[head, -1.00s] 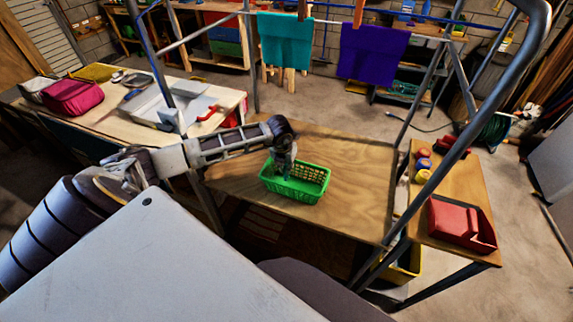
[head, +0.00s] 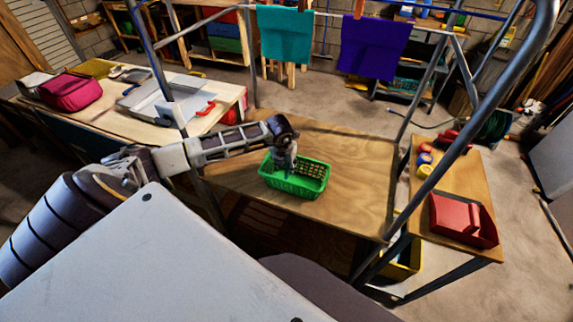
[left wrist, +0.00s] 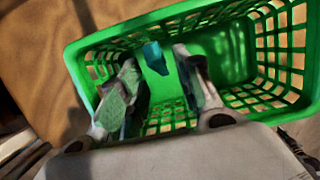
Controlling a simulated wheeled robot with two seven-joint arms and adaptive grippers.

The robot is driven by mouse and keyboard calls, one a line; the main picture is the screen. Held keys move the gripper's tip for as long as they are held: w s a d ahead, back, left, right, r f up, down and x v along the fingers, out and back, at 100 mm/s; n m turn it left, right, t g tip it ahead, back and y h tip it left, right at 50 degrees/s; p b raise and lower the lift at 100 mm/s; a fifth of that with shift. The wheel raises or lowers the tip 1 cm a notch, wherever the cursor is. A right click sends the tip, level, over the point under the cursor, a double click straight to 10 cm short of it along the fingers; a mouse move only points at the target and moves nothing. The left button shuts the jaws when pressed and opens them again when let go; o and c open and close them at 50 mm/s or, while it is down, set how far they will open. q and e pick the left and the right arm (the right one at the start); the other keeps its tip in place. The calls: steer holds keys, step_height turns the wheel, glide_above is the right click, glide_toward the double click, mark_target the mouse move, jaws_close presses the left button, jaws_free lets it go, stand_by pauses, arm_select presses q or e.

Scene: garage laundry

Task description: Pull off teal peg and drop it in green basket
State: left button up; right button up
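The green basket (head: 312,193) stands on the wooden board in the head view and fills much of the left wrist view (left wrist: 75,62). My left gripper (head: 287,174) points down into the basket. In the left wrist view my left gripper (left wrist: 160,90) has its two fingers apart. A small teal peg (left wrist: 155,58) shows inside the basket, beyond the gap between the fingertips, touching neither as far as I can see. I cannot tell whether it rests on the basket floor. My right gripper is in neither view.
A teal cloth (head: 286,35) and a purple cloth (head: 374,48) hang on a line at the back. Metal rack bars surround the wooden board (head: 355,165). A side shelf at right holds a red bin (head: 455,218). The board right of the basket is clear.

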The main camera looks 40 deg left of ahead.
arm_select(q)
steer(key=v, duration=1.2)
stand_by(0.5)
steer(key=shift+d, duration=0.1)
stand_by(0.4)
